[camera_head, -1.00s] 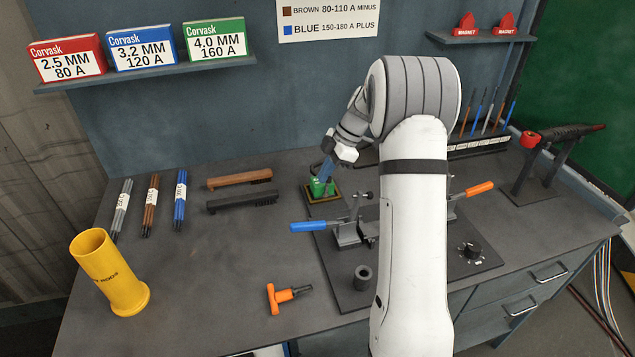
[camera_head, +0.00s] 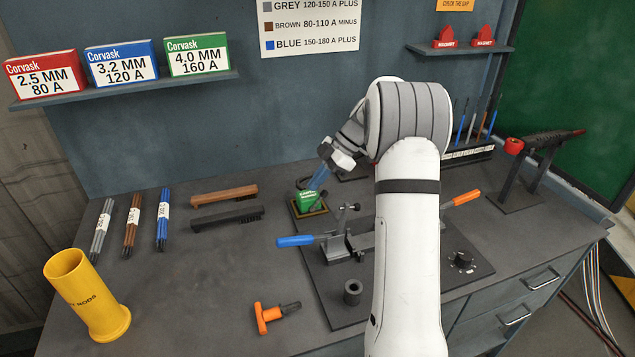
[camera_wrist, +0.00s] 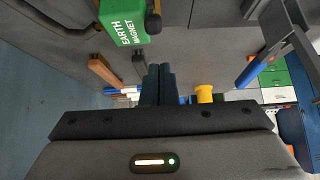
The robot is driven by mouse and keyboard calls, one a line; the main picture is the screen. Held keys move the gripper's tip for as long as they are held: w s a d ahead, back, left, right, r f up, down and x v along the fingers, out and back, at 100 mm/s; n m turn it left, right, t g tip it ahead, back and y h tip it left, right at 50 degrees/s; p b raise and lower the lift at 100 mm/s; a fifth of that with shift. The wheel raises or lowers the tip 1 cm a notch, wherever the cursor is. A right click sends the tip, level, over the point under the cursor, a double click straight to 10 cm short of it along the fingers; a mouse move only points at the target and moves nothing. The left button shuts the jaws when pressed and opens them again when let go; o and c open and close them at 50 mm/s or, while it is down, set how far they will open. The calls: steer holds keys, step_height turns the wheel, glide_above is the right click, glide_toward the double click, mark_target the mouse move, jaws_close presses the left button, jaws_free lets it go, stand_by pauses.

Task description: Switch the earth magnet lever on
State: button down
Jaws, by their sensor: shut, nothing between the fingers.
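In the wrist view the shut fingertips (camera_wrist: 160,70) are empty, apart from the green box.
Clamps with a blue handle (camera_head: 295,240) and an orange handle (camera_head: 466,198) stand on the plate near my arm. Two brushes (camera_head: 226,217) lie left of the magnet.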

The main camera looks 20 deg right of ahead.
steer(key=shift+a, duration=0.1)
steer(key=a+b+v, duration=0.1)
steer(key=v, duration=0.8)
steer(key=shift+d+r, duration=0.15)
steer(key=shift+r, duration=0.4)
steer(key=s+a+r+m+h, duration=0.2)
steer(key=s+a+m, duration=0.3)
steer(key=s+a, duration=0.15)
steer(key=s+a+f+m+t+h, duration=0.1)
steer(key=s+m, duration=0.3)
steer(key=s, duration=0.4)
steer(key=s+a+f+m+t+h, duration=0.1)
steer(key=s+a+f+m+h, duration=0.2)
steer(key=s, duration=0.6)
steer(key=s+a+f+m+h, duration=0.1)
steer(key=s+a+f+m, duration=0.1)
steer(key=s+m, duration=0.4)
steer(key=shift+s+a+f+t+h, duration=0.3)
steer(key=shift+s+t+h, duration=0.1)
steer(key=shift+s, duration=0.75)
